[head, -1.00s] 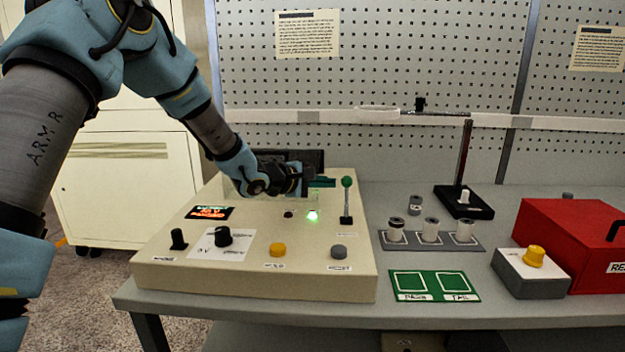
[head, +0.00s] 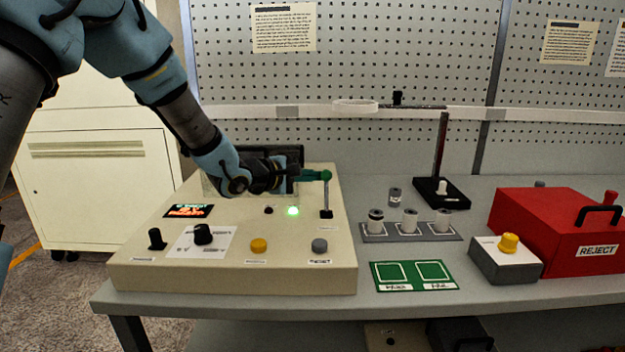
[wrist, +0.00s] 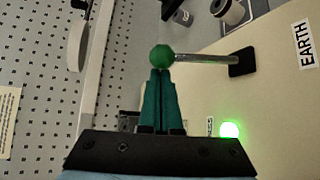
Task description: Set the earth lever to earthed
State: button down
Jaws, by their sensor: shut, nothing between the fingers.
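The earth lever is a metal rod with a green ball knob (head: 327,176) on the cream control box (head: 140,272). In the head view the rod stands about upright from its dark base. In the wrist view the knob (wrist: 162,56) is at the tips of my gripper (wrist: 160,75), and the rod runs right to a black base beside the EARTH label (wrist: 303,44). My gripper (head: 318,176) has its green fingers shut together, with nothing between them. The fingertips touch or nearly touch the knob's left side; I cannot tell which.
A green lamp (head: 293,211) glows on the box. To the right are a rack of spindles (head: 420,236), a green two-square mat (head: 385,287), a yellow-button box (head: 505,262), a red reject bin (head: 560,230) and a ring stand (head: 441,160).

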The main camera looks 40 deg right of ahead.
aim_at(323, 176)
jog(key=shift+s+a+r+m+h+b, duration=0.1)
jog(key=shift+s+a+m+h+b, duration=0.25)
jog(key=shift+b, duration=0.55)
jog(key=s+a+m+h+b, duration=0.1)
jog(key=b, duration=0.3)
jog(key=s+a+m+h+b, duration=0.1)
jog(key=h+b, duration=0.1)
jog(key=b, duration=0.2)
jog(key=shift+s+m+t, duration=0.1)
jog(key=shift+m+t, duration=0.25)
jog(key=shift+t, duration=0.05)
jog(key=shift+s+a+r+m+h+b, duration=0.15)
jog(key=shift+s+a+m+h+b, duration=0.35)
jog(key=shift+m+h+b, duration=0.4)
jog(key=shift+s+a+r+b, duration=0.25)
jog(key=shift+s+a+b, duration=0.05)
jog(key=shift+s+a, duration=0.15)
jog(key=shift+s+a+f, duration=0.35)
jog(key=shift+s+a, duration=0.2)
jog(key=shift+s, duration=0.15)
jog(key=shift+a, duration=0.1)
